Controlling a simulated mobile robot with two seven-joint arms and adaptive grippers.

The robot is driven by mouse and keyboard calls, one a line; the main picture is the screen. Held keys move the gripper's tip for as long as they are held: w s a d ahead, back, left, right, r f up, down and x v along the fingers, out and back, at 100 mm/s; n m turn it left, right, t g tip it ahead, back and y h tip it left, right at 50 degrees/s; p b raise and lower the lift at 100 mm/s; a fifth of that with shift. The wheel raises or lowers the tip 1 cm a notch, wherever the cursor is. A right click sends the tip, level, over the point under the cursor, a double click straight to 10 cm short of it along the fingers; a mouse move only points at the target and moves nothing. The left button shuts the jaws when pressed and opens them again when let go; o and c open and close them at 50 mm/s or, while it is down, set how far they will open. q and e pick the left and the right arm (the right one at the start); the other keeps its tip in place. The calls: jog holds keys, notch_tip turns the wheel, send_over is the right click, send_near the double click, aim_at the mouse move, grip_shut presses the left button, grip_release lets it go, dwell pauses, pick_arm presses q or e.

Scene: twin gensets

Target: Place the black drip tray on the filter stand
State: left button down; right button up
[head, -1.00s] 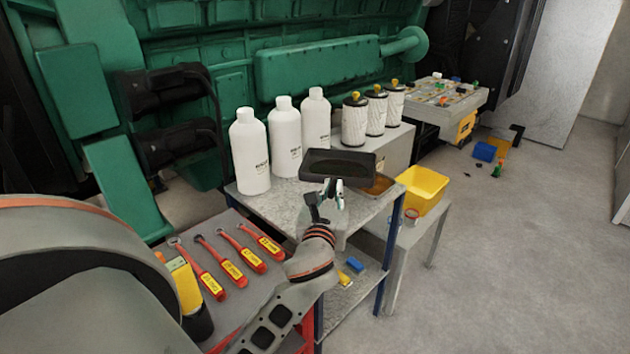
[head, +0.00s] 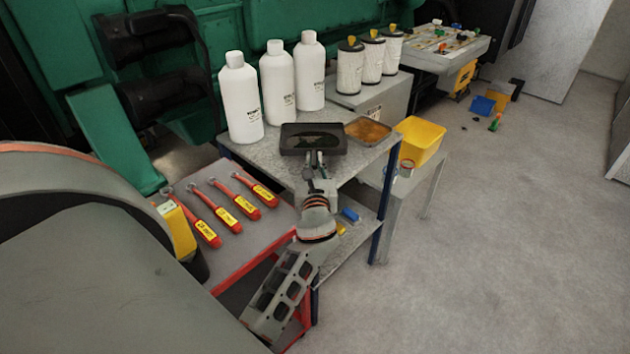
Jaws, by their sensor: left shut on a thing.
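The black drip tray (head: 299,151) is a shallow dark rectangle in the middle of the head view. My left gripper (head: 316,160) is shut on the tray's near edge. The tray is roughly level over the grey table top, in front of the white bottles; I cannot tell whether it touches the table. Three white filters with black caps, one of them the left filter (head: 350,72), stand on a grey box (head: 388,105) behind and to the right, which may be the filter stand. My right gripper is not in view.
Three white bottles (head: 240,103) stand at the back of the grey table (head: 262,158). A pan of amber liquid (head: 368,130) is right of the tray. A yellow bin (head: 420,140) is farther right. Red-handled wrenches (head: 235,202) lie on the cart at left.

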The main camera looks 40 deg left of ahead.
pick_arm(q)
notch_tip(320, 180, down, 5)
jog(key=shift+r+b, duration=0.1)
jog(key=shift+b, duration=0.85)
jog(key=shift+f, duration=0.25)
jog(key=shift+f, duration=0.1)
jog(key=c, duration=2.1)
grip_release()
